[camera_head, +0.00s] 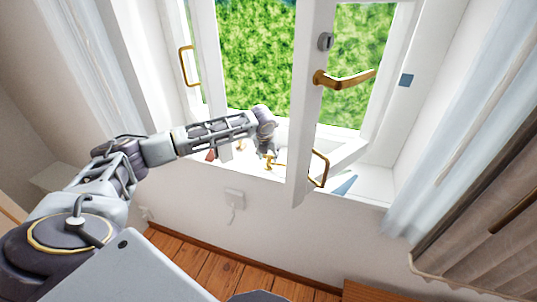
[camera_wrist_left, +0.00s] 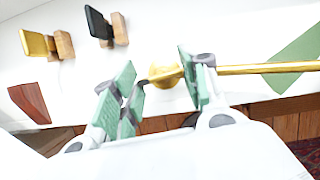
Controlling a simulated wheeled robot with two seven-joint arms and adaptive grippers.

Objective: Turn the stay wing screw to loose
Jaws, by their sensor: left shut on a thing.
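The brass wing screw (camera_wrist_left: 165,75) shows in the left wrist view as a rounded gold piece between the two green-padded fingers of my left gripper (camera_wrist_left: 160,84). The brass stay bar (camera_wrist_left: 270,68) runs from beside the right finger to the right edge. In the head view my left gripper (camera_head: 268,144) points down at the window sill, just above brass fittings (camera_head: 271,161). The fingers hide much of the screw, and its turn angle cannot be told. My right gripper is not in view.
The open window sash (camera_head: 304,130) with a brass handle (camera_head: 345,79) stands close right of my left gripper. A reddish piece (camera_wrist_left: 30,102), a gold piece (camera_wrist_left: 37,43) and a black piece (camera_wrist_left: 98,24) lie left of it. A curtain (camera_head: 470,215) hangs at right.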

